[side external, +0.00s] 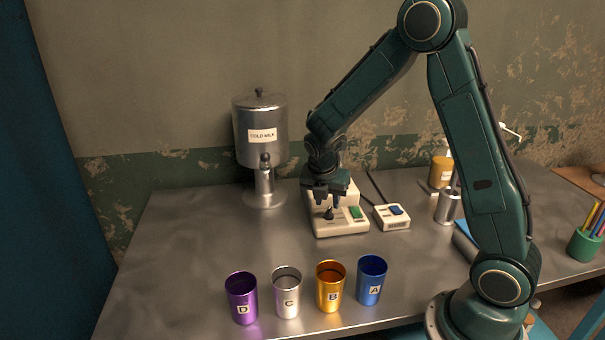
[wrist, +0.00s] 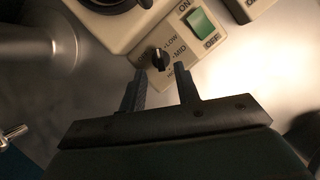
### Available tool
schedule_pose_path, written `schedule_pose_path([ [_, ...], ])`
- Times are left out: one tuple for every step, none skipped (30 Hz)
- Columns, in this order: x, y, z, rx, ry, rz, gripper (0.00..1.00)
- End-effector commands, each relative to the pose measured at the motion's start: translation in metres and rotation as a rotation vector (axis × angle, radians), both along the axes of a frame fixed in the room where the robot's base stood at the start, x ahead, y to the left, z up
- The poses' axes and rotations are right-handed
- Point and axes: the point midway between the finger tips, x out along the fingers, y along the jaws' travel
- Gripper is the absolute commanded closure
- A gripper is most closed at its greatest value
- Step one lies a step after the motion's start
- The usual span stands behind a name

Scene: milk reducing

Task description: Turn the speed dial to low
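The speed dial (wrist: 160,60) is a small black knob on a cream-coloured machine (side external: 345,226). In the wrist view, LOW and MID labels are readable beside it; other markings are partly hidden or too small. A pale line shows on the knob, but I cannot tell surely which label it points at. My gripper (wrist: 162,70) is open, pointing down, with its two dark fingers apart. The fingertips appear on either side of the dial's near edge. In the side view my gripper (side external: 328,192) is just above the dial (side external: 329,213), with no clear contact.
A green ON/OFF switch (wrist: 202,23) is right of the dial. The milk dispenser (side external: 260,150) is behind left. Purple (side external: 241,300), silver (side external: 287,293), gold (side external: 330,288) and blue (side external: 371,281) cups stand in front.

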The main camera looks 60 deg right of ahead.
Motion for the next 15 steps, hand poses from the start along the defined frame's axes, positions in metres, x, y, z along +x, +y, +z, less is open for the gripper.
schedule_pose_path([
  [-0.001, -0.003, -0.007, 0.001, 0.005, -0.003, 0.68],
  [0.000, -0.004, -0.010, 0.000, 0.003, -0.002, 0.68],
  [0.001, -0.006, -0.014, 0.000, 0.003, -0.002, 0.68],
  [0.001, -0.007, -0.017, 0.000, 0.003, -0.002, 0.68],
  [0.001, -0.008, -0.019, 0.000, 0.003, -0.001, 0.68],
  [0.002, -0.009, -0.022, 0.000, 0.002, -0.001, 0.68],
  [0.002, -0.010, -0.024, 0.000, 0.002, -0.001, 0.68],
  [0.002, -0.010, -0.026, 0.000, 0.002, -0.001, 0.68],
  [0.002, -0.011, -0.028, 0.000, 0.002, -0.001, 0.68],
  [0.003, -0.012, -0.029, 0.001, 0.001, 0.000, 0.68],
  [0.003, -0.012, -0.030, 0.001, 0.001, -0.001, 0.68],
  [0.003, -0.012, -0.031, 0.001, 0.000, -0.001, 0.68],
  [0.003, -0.013, -0.031, 0.001, 0.000, -0.001, 0.68],
  [0.003, -0.013, -0.032, 0.001, 0.000, -0.001, 0.68],
  [0.003, -0.013, -0.032, 0.001, 0.000, -0.001, 0.68],
])
